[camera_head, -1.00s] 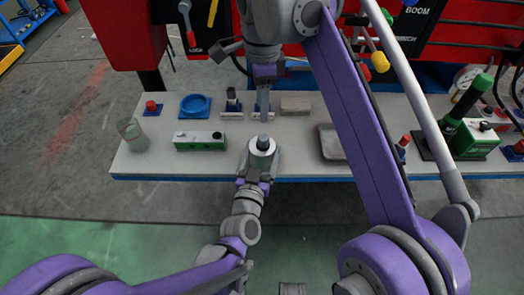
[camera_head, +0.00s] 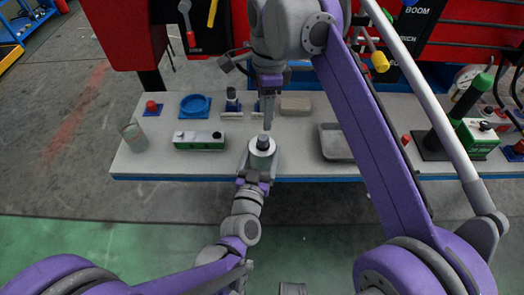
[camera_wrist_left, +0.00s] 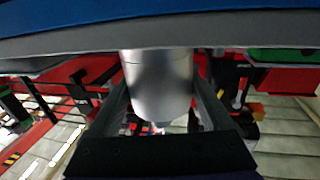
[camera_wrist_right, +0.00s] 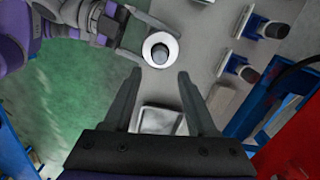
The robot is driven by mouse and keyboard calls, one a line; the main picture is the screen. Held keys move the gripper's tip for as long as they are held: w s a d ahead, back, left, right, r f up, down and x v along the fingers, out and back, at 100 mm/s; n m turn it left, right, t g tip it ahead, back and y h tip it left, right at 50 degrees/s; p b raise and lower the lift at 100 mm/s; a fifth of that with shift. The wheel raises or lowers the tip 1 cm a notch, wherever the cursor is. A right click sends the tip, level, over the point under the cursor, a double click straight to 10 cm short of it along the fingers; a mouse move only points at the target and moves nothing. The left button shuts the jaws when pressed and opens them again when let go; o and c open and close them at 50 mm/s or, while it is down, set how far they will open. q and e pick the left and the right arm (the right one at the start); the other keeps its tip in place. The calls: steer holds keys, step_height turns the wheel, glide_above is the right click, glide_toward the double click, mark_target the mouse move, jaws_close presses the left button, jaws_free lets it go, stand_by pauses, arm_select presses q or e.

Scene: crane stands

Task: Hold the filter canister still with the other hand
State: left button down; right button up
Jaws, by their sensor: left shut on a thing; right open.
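The filter canister (camera_head: 263,159) is a silver cylinder with a dark cap, upright near the front edge of the bench. My left gripper (camera_head: 258,172) is shut on its body from the front; the silver side (camera_wrist_left: 158,85) shows between its fingers in the left wrist view. My right gripper (camera_head: 268,127) is open and empty, fingers pointing down, above and just behind the canister in the head view. In the right wrist view, the canister's pale round top (camera_wrist_right: 150,46) with its dark cap lies beyond the open fingertips (camera_wrist_right: 158,76), apart from them.
A green-and-white box (camera_head: 199,141), a clear cup (camera_head: 134,138) and a blue dish (camera_head: 195,105) are to the left. A grey tray (camera_head: 335,143) lies to the right. A tan block (camera_head: 295,105) and small stands (camera_head: 232,105) are behind.

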mark_target(263, 137)
steer(key=shift+a+f, duration=0.15)
steer(key=shift+f, duration=4.3)
jaws_close()
